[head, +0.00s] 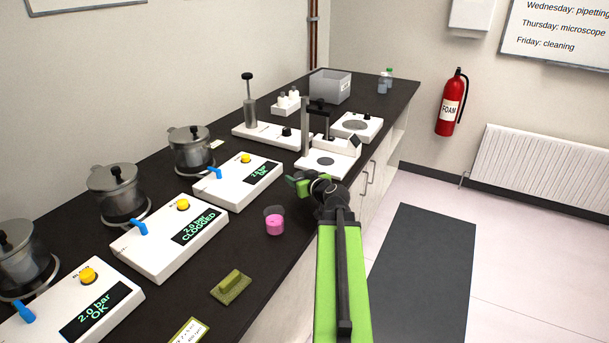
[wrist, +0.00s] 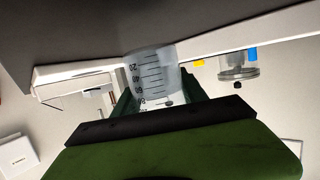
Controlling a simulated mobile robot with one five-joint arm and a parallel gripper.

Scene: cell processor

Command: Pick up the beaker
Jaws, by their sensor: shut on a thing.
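A clear, whitish beaker with dark graduation marks (wrist: 153,76) stands between the jaws of my gripper (wrist: 160,97) in the wrist view. My gripper is shut on it. The low-number end of its scale points to the top of that picture, by a dark surface; I cannot tell whether it touches. In the head view my gripper (head: 308,182) is at the bench's front edge, before a white balance-like device. The beaker is mostly hidden there by my gripper and arm.
A cup of pink liquid (head: 274,224) stands on the dark bench left of my gripper. A white device with a post (head: 328,164) is close behind my gripper. A green block (head: 231,287) lies nearer.

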